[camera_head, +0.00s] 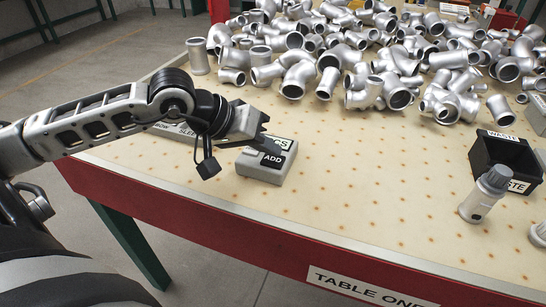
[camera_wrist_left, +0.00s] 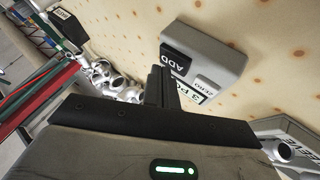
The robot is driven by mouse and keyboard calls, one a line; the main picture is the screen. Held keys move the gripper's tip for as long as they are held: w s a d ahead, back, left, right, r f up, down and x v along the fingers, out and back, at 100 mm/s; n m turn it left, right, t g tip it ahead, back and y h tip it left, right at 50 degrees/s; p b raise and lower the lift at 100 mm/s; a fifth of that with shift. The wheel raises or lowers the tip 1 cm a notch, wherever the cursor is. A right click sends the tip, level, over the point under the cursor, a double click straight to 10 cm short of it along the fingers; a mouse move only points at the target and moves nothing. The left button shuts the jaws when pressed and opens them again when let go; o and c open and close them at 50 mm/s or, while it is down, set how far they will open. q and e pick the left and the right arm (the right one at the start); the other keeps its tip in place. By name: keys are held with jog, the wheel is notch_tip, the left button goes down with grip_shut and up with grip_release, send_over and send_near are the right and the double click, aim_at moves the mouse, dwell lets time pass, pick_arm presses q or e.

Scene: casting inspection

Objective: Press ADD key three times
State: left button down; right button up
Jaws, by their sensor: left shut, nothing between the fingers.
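A small grey counter box (camera_head: 262,175) stands near the front left edge of the table. Its black ADD key (camera_head: 272,160) faces the front, and it also shows in the left wrist view (camera_wrist_left: 189,45). In the left wrist view the fingertips (camera_wrist_left: 160,72) are close to the ADD key; contact cannot be told. My right gripper is out of view.
A heap of silver pipe castings (camera_head: 360,60) covers the back of the table (camera_head: 350,200). A black WASTE bin (camera_head: 505,150) and a grey bottle (camera_head: 483,195) stand at the right. A labelled tray (camera_head: 175,129) lies partly behind my left arm. The front middle is clear.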

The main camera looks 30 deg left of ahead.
aim_at(267, 161)
pick_arm(q)
jog(key=shift+r, duration=0.3)
jog(key=shift+r+p, duration=1.05)
jog(key=shift+r, duration=1.5)
